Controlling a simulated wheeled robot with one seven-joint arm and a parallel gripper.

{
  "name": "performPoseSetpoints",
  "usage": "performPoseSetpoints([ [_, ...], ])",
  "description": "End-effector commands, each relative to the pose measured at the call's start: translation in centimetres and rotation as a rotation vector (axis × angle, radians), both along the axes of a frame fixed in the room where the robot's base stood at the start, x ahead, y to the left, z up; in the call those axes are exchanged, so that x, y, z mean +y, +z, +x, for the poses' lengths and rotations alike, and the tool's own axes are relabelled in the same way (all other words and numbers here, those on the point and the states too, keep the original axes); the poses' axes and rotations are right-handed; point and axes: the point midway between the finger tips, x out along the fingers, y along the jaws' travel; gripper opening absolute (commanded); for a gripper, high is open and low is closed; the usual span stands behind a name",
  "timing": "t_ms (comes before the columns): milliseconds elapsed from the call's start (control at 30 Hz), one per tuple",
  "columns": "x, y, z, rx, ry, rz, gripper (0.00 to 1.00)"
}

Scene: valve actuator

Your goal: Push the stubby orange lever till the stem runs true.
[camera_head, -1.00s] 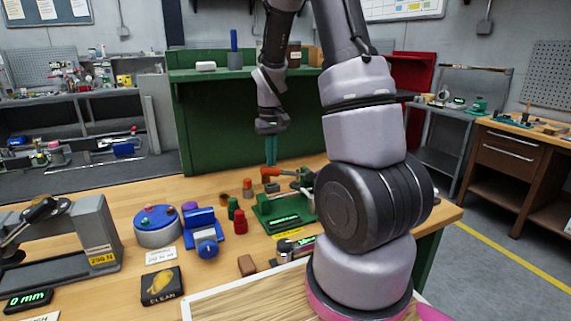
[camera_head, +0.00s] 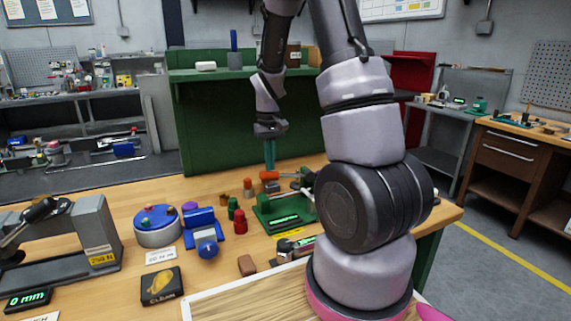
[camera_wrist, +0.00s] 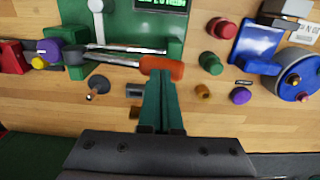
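The stubby orange lever (camera_head: 269,175) lies over the back of a green base (camera_head: 262,217) that carries a lit display. In the wrist view the lever (camera_wrist: 163,67) is a rounded orange grip with metal rods running left from it. My gripper (camera_head: 270,168) points down with its teal fingers together and nothing seen between them. In the wrist view the fingertips (camera_wrist: 161,75) overlap the lever's lower edge and look to be against it; exact contact cannot be told. My arm hides the right side of the base, and the display reading is too small to read.
Red (camera_head: 239,222) and green (camera_head: 233,207) knobs, a blue fixture (camera_head: 203,222) and an orange cylinder (camera_head: 248,184) stand left of the base. A grey tool (camera_head: 292,249) lies in front. A green panel (camera_head: 225,120) rises behind the wooden bench.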

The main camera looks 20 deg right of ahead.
Motion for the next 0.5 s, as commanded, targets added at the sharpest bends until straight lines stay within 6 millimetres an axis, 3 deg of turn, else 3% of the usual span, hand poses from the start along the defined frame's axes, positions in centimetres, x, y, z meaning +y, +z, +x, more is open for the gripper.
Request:
performPoseSetpoints([
  [500,0.3,-1.4,0.0,0.002,-0.001,0.000,0.00],
])
